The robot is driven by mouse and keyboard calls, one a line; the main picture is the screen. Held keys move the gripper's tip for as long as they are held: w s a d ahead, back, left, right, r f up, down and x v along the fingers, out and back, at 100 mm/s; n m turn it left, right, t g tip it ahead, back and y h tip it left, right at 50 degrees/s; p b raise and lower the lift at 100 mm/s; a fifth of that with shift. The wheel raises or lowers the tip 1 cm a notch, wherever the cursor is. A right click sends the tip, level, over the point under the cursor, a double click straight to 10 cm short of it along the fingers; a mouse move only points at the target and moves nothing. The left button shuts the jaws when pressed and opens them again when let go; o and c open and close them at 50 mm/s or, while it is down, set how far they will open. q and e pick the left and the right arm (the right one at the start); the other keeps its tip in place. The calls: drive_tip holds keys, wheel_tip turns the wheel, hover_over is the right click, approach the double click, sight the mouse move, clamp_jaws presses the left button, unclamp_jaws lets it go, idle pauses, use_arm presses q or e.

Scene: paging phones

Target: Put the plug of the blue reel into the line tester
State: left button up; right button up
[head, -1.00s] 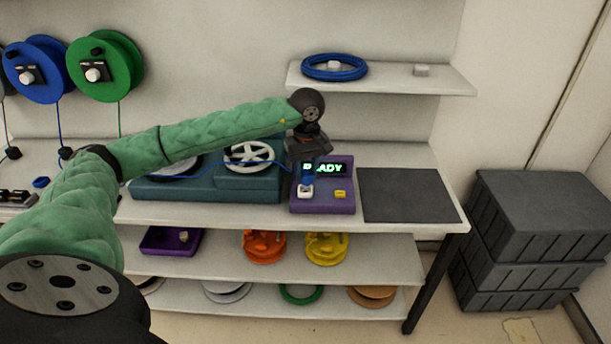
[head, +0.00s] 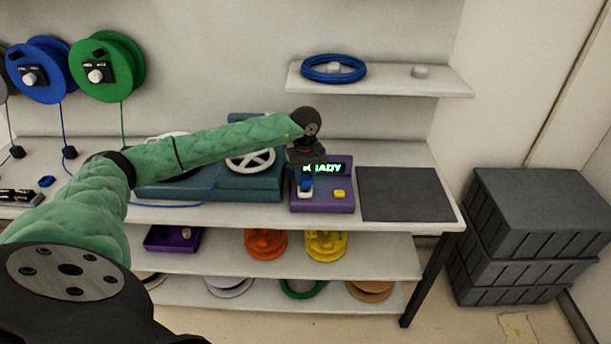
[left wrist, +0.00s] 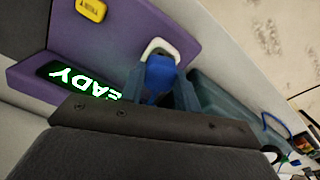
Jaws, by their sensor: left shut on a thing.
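My left gripper (head: 306,172) is over the purple line tester (head: 325,206) and shut on a blue plug (head: 306,185). In the left wrist view, the plug (left wrist: 160,78) sits between the two fingers, with its end at the white-rimmed socket (left wrist: 160,45). How deep it sits is hidden. The yellow button (head: 339,194) is right of the socket. The blue reel (head: 40,69) hangs on the back wall at the left. My right gripper is not in view.
A teal machine with a white wheel (head: 250,157) stands left of the tester, and a dark mat (head: 397,194) lies right. A blue cable (head: 180,206) droops along the bench's front edge. A shelf with a blue coil (head: 334,69) is above.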

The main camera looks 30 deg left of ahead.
use_arm(q)
drive_tip(key=shift+f, duration=0.45)
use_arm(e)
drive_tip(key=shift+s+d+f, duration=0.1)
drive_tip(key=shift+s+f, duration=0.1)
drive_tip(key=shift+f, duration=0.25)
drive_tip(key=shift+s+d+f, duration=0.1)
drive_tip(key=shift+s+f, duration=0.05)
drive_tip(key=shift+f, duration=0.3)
use_arm(q)
drive_tip(key=shift+f, duration=0.1)
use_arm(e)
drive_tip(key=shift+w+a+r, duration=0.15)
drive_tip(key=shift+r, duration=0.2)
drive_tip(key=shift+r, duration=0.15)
use_arm(q)
drive_tip(key=shift+f, duration=0.1)
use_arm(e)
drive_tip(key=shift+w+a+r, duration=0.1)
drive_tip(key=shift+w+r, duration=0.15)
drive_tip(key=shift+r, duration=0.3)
use_arm(q)
drive_tip(key=o, duration=0.9)
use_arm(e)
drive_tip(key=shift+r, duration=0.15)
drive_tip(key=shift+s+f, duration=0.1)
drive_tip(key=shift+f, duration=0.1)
